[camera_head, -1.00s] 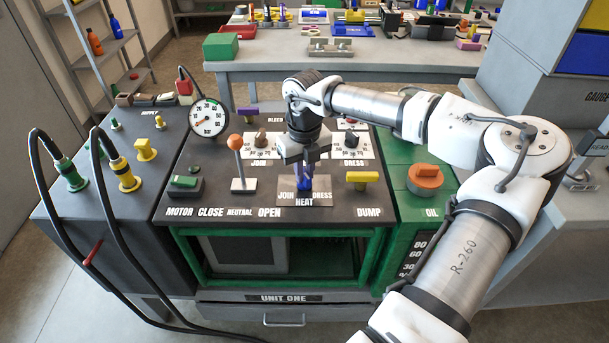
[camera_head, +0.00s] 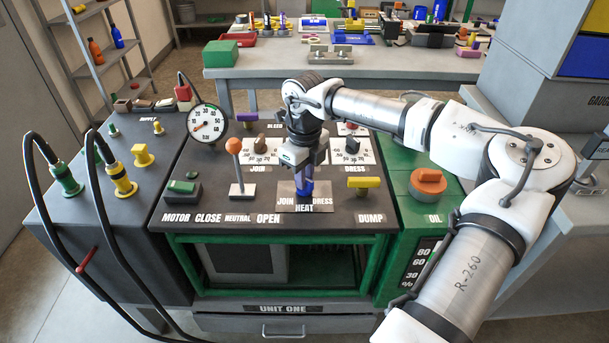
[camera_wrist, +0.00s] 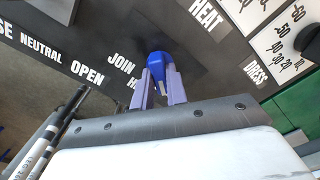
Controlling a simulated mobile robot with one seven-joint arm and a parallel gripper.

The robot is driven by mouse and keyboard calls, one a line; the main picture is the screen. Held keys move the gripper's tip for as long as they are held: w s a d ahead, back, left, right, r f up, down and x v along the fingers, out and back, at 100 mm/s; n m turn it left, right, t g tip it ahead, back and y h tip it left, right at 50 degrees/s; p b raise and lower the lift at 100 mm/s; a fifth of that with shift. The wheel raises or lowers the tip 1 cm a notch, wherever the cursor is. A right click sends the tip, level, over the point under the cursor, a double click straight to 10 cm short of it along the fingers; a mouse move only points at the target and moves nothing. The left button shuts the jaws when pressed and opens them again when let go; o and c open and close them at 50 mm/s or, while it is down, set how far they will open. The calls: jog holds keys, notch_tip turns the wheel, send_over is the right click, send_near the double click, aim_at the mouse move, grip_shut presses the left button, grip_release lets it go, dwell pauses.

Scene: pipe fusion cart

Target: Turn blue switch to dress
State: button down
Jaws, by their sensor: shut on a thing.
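The blue switch (camera_head: 304,187) stands on a grey plate (camera_head: 290,206) on the cart's dark panel, between the words JOIN and DRESS with HEAT below. My gripper (camera_head: 304,176) points down at it from above. In the wrist view the blue switch (camera_wrist: 158,66) sits between the two purple fingers of my gripper (camera_wrist: 159,84), which are shut on it. A pale pointer mark shows on the switch in the wrist view, toward the gripper side. The fingers hide part of the switch, and its exact pointing direction is hard to tell.
An orange-knobbed lever (camera_head: 235,160) and a green motor switch (camera_head: 183,187) stand left of the switch. A yellow DUMP handle (camera_head: 363,183) stands close on the right, with an orange OIL knob (camera_head: 428,181) beyond. A pressure gauge (camera_head: 208,123) stands at the back left.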

jog(key=c, duration=1.4)
grip_release()
notch_tip(320, 180, up, 14)
jog(key=b, duration=0.1)
